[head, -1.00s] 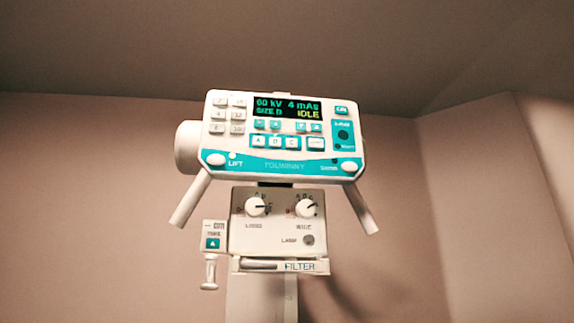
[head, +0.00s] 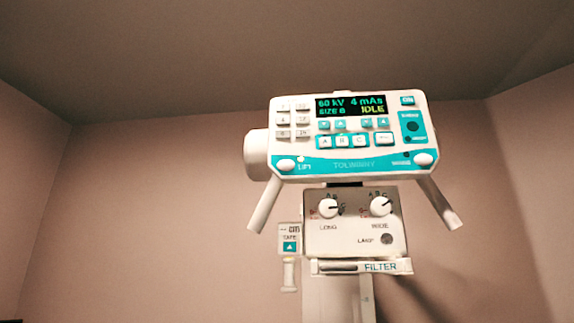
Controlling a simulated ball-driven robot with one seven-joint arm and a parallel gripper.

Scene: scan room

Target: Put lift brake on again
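The white and teal control panel (head: 350,166) of the x-ray head is right of centre in the head view. Its display (head: 351,106) reads 60 kV, 4 mAs, SIZE, IDLE. The LIFT button (head: 286,165), a white oval, is at the panel's lower left corner, with a small round light (head: 301,159) beside it that looks pale. A matching oval button (head: 424,160) is at the lower right; its label is too blurred to read surely. My gripper is not in view.
Below the panel is a box (head: 352,243) with LONG and WIDE knobs, a LAMP button and a FILTER slot (head: 362,267). A TAPE unit (head: 290,240) hangs at its left. Two handles (head: 264,204) (head: 440,203) slant down from the panel. Bare walls surround it.

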